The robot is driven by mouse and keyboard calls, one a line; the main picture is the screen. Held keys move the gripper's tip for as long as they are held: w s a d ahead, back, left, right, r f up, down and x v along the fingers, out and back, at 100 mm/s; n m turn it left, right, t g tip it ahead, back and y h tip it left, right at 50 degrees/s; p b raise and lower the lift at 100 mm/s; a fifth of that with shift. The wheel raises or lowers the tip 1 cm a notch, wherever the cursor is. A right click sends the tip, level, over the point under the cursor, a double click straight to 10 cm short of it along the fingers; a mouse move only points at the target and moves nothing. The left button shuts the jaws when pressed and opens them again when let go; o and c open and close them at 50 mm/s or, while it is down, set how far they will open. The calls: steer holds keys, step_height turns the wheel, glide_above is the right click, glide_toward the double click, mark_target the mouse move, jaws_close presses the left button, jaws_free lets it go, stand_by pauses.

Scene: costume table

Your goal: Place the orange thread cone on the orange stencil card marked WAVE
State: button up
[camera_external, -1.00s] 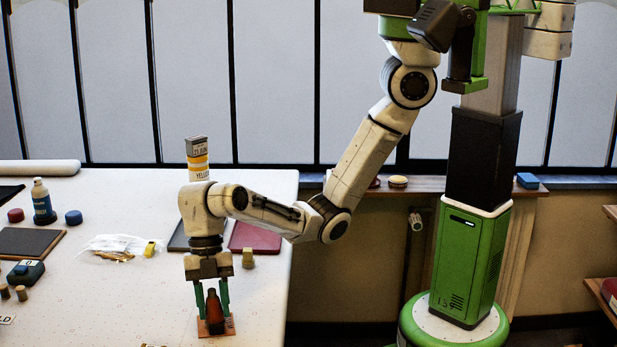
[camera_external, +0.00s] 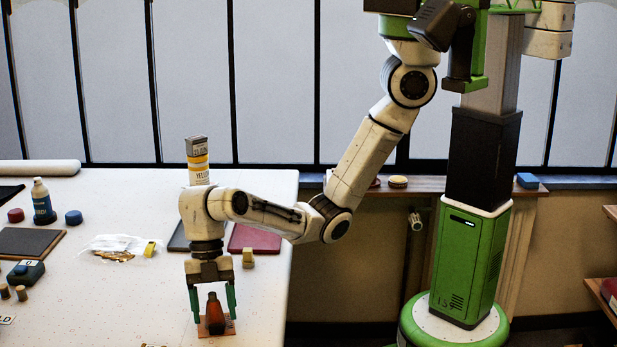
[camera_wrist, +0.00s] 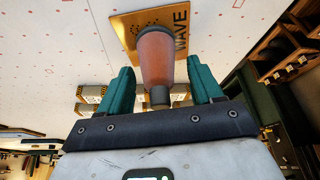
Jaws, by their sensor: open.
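The orange thread cone (camera_external: 214,314) stands upright on the orange stencil card (camera_external: 228,330) near the front right of the table. In the wrist view the cone (camera_wrist: 157,58) rises between my fingers, and the card (camera_wrist: 128,24) with the word WAVE shows beneath its base. My gripper (camera_external: 212,311) points down around the cone, with its green fingers open. There is a gap on both sides of the cone, which also shows in the wrist view (camera_wrist: 158,85). Part of the card is hidden by the cone.
A yellow-labelled box (camera_external: 198,165) and a dark red flat item (camera_external: 254,239) lie behind my gripper. A small tan block (camera_external: 248,258) is close behind it on the right. A plastic bag (camera_external: 115,245) lies left. The table between is largely clear.

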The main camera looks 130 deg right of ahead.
steer(key=p+v, duration=0.3)
steer(key=v, duration=0.9)
